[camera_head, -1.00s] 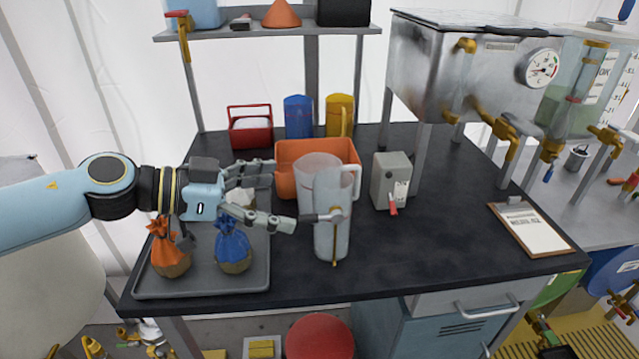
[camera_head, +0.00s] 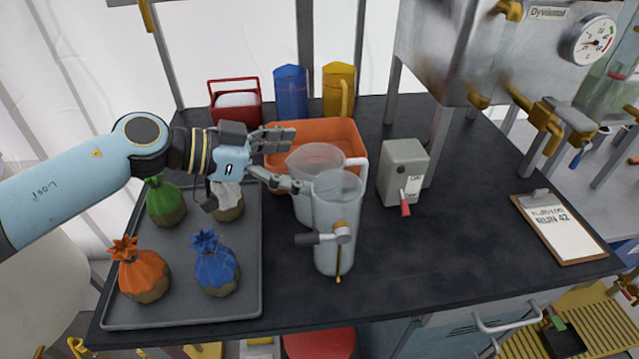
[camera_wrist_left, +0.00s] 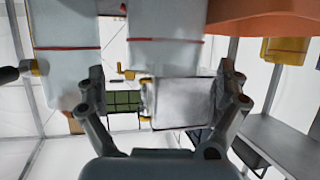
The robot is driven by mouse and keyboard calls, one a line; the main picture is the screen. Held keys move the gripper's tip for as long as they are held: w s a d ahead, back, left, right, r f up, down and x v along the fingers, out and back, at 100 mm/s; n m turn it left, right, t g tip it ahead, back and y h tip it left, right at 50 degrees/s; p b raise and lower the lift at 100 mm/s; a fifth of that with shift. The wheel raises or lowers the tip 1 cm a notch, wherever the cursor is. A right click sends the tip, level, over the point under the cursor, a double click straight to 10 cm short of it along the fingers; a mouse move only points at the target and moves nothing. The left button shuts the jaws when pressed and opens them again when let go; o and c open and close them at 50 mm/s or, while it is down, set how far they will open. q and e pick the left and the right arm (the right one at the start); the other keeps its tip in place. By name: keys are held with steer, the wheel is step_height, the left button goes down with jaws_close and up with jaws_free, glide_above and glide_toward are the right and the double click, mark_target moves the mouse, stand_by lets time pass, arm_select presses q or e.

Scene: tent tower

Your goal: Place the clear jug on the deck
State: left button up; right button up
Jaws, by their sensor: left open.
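The clear jug (camera_head: 313,160) with a white handle stands upright on the black worktop, in front of the orange bin. A clear cylinder (camera_head: 335,230) with a tap stands nearer and hides part of it. My left gripper (camera_head: 291,161) is open and empty at the jug's left side, its lower finger overlapping the jug's edge; I cannot tell whether they touch. In the left wrist view the jug (camera_wrist_left: 165,25) is ahead between the open fingers (camera_wrist_left: 160,78), and the cylinder (camera_wrist_left: 65,65) is at the left. I cannot tell which surface is the deck.
A grey tray (camera_head: 190,308) holds several tied sacks at left. An orange bin (camera_head: 340,133), blue jug (camera_head: 291,92) and yellow jug (camera_head: 338,90) stand behind. A grey box (camera_head: 403,170) is to the right. The black worktop (camera_head: 450,235) is clear between the box and the clipboard (camera_head: 558,230).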

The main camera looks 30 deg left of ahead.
mark_target(322, 164)
arm_select(q)
steer(key=shift+w+d+f, duration=0.15)
steer(key=shift+w, duration=0.2)
steer(key=x, duration=0.4)
steer(key=shift+w+f, duration=0.15)
steer(key=shift+w, duration=0.1)
steer(key=shift+w+d+f, duration=0.1)
steer(key=shift+c, duration=0.8)
steer(key=c, duration=0.9)
arm_select(e)
steer(key=shift+w+a, duration=0.2)
steer(key=shift+w, duration=0.3)
arm_select(q)
steer(key=shift+o, duration=0.2)
arm_select(e)
steer(key=shift+f, duration=0.1)
